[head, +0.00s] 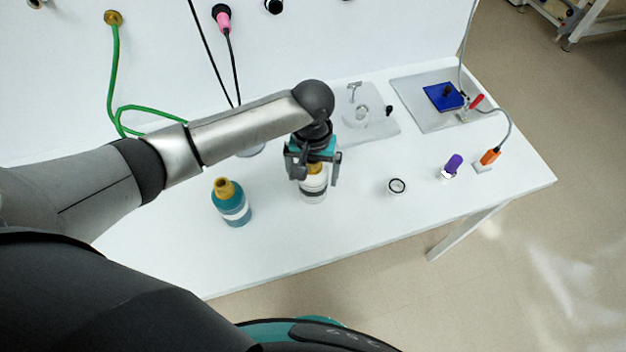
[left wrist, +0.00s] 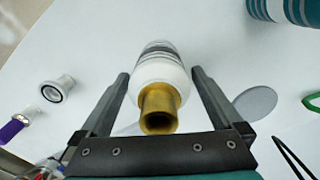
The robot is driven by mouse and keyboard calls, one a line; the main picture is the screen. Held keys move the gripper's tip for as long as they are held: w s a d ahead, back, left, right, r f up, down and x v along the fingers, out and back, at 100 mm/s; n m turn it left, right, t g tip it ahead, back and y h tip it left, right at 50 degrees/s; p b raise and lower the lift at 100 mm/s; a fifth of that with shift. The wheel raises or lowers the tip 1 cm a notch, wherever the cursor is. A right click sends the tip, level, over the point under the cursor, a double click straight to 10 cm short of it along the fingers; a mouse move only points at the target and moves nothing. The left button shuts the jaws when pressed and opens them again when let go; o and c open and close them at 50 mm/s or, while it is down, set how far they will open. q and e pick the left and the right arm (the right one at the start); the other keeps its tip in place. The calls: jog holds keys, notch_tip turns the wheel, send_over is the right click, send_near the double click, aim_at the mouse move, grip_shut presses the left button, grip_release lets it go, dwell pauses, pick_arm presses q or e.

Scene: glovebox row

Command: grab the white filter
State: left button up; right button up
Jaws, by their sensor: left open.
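The white filter (head: 313,194) looks like a bottle-shaped white body with grey bands and a brass neck. It stands on the white bench, partly hidden beneath my left gripper (head: 313,174) in the head view. In the left wrist view the white filter (left wrist: 160,72) lies between the two open fingers of my left gripper (left wrist: 160,76), its brass neck toward the palm. Small gaps show beside the fingers, and I cannot tell whether either touches it. My right gripper is not in view.
A teal bottle-shaped body (head: 231,206) with a brass neck stands left of the filter. A small white ring-topped piece (head: 397,188) and a purple-capped piece (head: 452,166) stand to the right. Grey plates (head: 430,117) lie behind. The bench's front edge (head: 350,258) is clear.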

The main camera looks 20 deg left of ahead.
pick_arm(q)
jog(key=shift+c, duration=0.4)
jog(key=c, duration=1.3)
jog(key=shift+c, duration=0.6)
